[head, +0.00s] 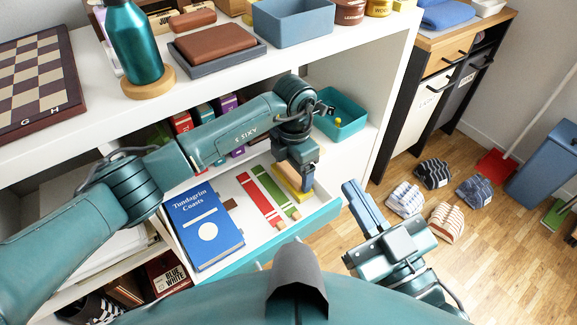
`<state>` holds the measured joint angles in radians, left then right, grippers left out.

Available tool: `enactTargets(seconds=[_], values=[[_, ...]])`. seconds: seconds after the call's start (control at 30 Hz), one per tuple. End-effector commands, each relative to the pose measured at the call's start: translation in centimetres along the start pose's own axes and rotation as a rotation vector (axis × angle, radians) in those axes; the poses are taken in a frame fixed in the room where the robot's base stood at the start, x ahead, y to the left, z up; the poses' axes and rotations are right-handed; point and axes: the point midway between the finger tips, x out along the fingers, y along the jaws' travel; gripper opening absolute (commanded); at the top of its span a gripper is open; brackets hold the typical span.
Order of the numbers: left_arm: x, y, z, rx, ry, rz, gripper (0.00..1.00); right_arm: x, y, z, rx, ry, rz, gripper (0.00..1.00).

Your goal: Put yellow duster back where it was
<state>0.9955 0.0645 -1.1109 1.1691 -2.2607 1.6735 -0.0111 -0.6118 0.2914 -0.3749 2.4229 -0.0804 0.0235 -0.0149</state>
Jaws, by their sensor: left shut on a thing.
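The yellow duster (304,193) is at the right end of the open drawer (330,210), partly hidden by my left gripper. My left gripper (301,178) points down over it and is shut on it. I cannot tell whether the duster touches the drawer floor. Beside it, to the left, lie a long green item (268,186) and a long red item (255,197), side by side. My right gripper (361,204) is outside the drawer, to its right, above the floor. Whether its fingers are open or shut is unclear.
A blue book (205,228) fills the drawer's left part. A teal bin (342,116) stands on the shelf behind. The shelf top holds a teal bottle (135,45), a chessboard (38,80) and a blue box (291,20).

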Motion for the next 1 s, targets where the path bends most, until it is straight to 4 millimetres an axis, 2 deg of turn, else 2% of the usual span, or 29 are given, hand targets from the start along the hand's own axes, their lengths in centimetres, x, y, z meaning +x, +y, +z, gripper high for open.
enactTargets(seconds=[0.27,0.3,0.53,0.87,1.0], values=[[0.4,0.0,0.0,0.001,-0.001,0.0,0.6,-0.2,0.0,0.5,0.002,-0.006,-0.002,0.0],[0.4,0.0,0.0,0.001,-0.001,0.0,0.82,-0.2,0.0,0.5,0.004,-0.005,-0.002,0.0],[0.3,0.0,0.0,0.0,-0.001,0.0,1.0,-0.2,0.0,0.4,0.003,-0.006,-0.002,0.0],[0.4,-0.1,0.0,0.0,-0.001,-0.003,1.0,-0.3,0.0,0.4,0.002,-0.004,-0.001,0.0],[-2.4,0.1,0.0,0.001,-0.002,0.002,1.0,-0.1,0.3,-1.0,-0.034,-0.011,0.002,0.0]])
